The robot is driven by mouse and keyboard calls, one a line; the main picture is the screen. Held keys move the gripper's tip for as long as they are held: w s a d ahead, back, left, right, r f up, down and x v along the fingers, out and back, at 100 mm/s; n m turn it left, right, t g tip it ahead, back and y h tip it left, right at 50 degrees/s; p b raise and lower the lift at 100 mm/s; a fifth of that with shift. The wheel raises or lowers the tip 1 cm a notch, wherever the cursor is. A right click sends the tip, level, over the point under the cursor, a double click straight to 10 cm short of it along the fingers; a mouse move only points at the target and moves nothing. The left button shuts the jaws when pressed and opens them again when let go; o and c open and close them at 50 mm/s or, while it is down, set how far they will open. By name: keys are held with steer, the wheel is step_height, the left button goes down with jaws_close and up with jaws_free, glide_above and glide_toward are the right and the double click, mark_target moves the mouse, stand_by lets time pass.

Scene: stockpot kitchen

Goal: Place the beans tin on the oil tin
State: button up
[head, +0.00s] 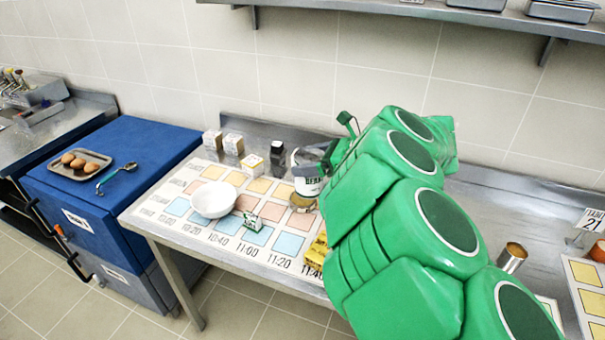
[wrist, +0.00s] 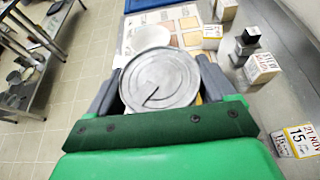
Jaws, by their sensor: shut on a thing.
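The beans tin (head: 307,186) is a white can with dark lettering, held upright in my gripper (head: 310,168) over the chart on the steel table. In the wrist view its round metal lid (wrist: 160,80) fills the space between the two fingers of my gripper (wrist: 158,90). A gold-coloured round tin (head: 303,203) shows just below the beans tin; I cannot tell whether they touch. A yellow container (head: 317,252) stands nearer the table's front edge, partly behind my arm. No oil label is readable, so I cannot tell which is the oil tin.
A white bowl (head: 213,199) and a small green-and-white packet (head: 252,221) lie on the chart. Small date boxes (head: 252,165) and a dark bottle (head: 278,158) stand behind. An open tin (head: 512,257) stands right of my arm. The blue cabinet (head: 120,160) holds an egg tray.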

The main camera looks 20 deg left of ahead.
steer(key=w, duration=0.1)
steer(key=a+f, duration=0.1)
steer(key=w, duration=0.1)
steer(key=shift+w+a+f, duration=0.25)
steer(key=shift+w+a, duration=0.1)
steer(key=shift+a, duration=0.05)
steer(key=shift+w+a+f, duration=0.55)
steer(key=shift+w+f, duration=0.25)
steer(key=shift+f, duration=0.75)
steer(key=shift+w+a+f, duration=0.5)
steer(key=shift+w+f, duration=0.3)
steer(key=shift+f, duration=0.7)
steer(key=shift+w+a+f, duration=0.55)
steer(key=shift+w+f, duration=0.25)
steer(key=shift+f, duration=0.75)
steer(key=o, duration=1.3)
steer(key=shift+f, duration=0.15)
steer(key=shift+c, duration=0.2)
steer(key=v, duration=1.2)
